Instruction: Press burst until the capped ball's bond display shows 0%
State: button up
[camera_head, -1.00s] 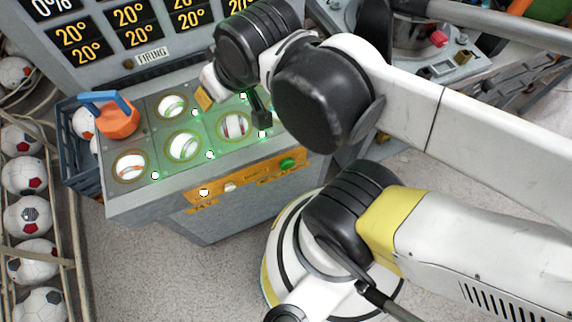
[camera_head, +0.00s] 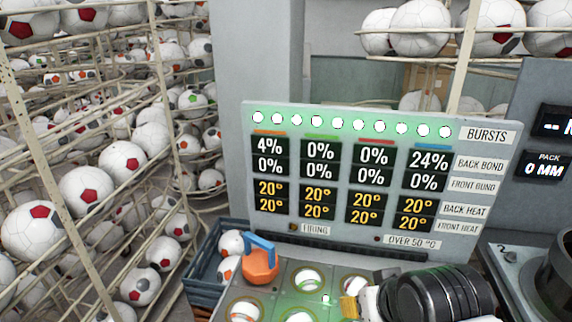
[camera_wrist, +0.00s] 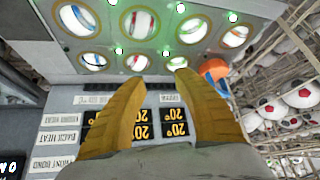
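The display board (camera_head: 478,187) faces me in the head view. Its back bond row reads 4%, 0%, 0% and 24%, from the orange column to the blue one. The front bond row reads 0% throughout, and all heats read 20°. An orange cap with a blue handle (camera_head: 260,262) sits at the back left of the press top (camera_head: 283,305); the ball under it is hidden. The cap also shows in the wrist view (camera_wrist: 214,69). My gripper (camera_wrist: 160,82) is open and empty, its yellow fingers apart above the press. The burst button is not visible now.
A blue crate (camera_head: 205,270) with balls stands left of the press. Ball racks (camera_head: 75,130) fill the left side. A row of lit white lamps (camera_head: 350,124) runs along the board's top. A grey unit (camera_head: 503,262) stands at the right.

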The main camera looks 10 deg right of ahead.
dwell(0.7)
grip_shut()
dwell(1.0)
